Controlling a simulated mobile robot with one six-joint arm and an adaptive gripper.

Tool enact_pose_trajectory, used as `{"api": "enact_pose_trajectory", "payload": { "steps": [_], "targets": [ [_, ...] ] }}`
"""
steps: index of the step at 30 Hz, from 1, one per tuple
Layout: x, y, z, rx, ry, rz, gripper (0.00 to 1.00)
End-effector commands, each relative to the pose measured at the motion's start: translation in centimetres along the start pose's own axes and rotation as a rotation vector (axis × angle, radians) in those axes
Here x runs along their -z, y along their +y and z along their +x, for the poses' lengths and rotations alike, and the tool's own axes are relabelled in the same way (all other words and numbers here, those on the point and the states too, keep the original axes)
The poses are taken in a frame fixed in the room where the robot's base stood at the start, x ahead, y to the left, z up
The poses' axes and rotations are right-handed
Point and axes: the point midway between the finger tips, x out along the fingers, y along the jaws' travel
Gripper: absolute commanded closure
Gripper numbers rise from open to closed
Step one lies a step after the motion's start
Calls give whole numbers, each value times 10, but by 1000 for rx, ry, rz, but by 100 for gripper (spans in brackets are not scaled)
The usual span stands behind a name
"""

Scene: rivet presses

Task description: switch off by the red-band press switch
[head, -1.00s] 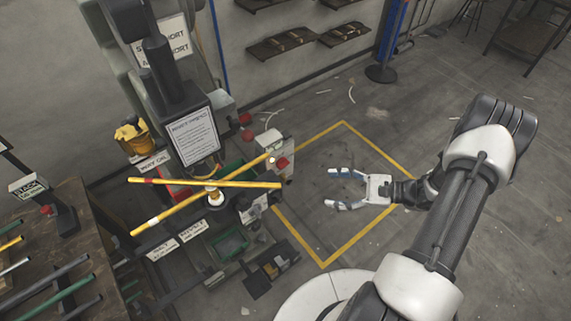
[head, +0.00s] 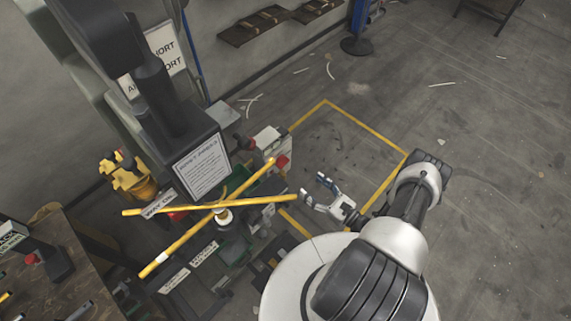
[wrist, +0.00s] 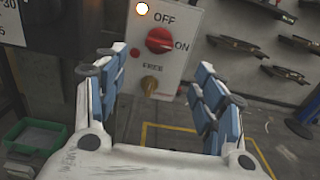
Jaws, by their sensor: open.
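The switch panel in the wrist view carries a red rotary knob (wrist: 160,40), with OFF above it and ON at its right. The knob's bar seems to lie toward ON. In the head view the pale switch box (head: 267,139) with its red knob (head: 283,162) sits on the press's right side. My gripper (head: 312,186) is open and empty, to the right of the box and apart from it. In the wrist view its blue-padded fingers (wrist: 158,70) stand either side of the panel's lower part. A red band on the press is not clear.
A brass key (wrist: 150,86) projects below the knob, and a white lamp (wrist: 142,8) glows above. Floor inside the yellow outline (head: 365,127) is clear.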

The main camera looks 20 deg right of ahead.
Motion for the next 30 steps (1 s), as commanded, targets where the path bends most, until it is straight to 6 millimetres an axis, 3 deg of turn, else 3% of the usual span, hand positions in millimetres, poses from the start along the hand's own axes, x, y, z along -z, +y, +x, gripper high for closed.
{"api": "enact_pose_trajectory", "payload": {
  "steps": [15,21,30],
  "targets": [
    [0,2,108,-7,-1,-2,37],
    [0,1,128,-4,-1,-1,37],
    [-1,0,132,-1,-1,-1,37]
  ]
}}
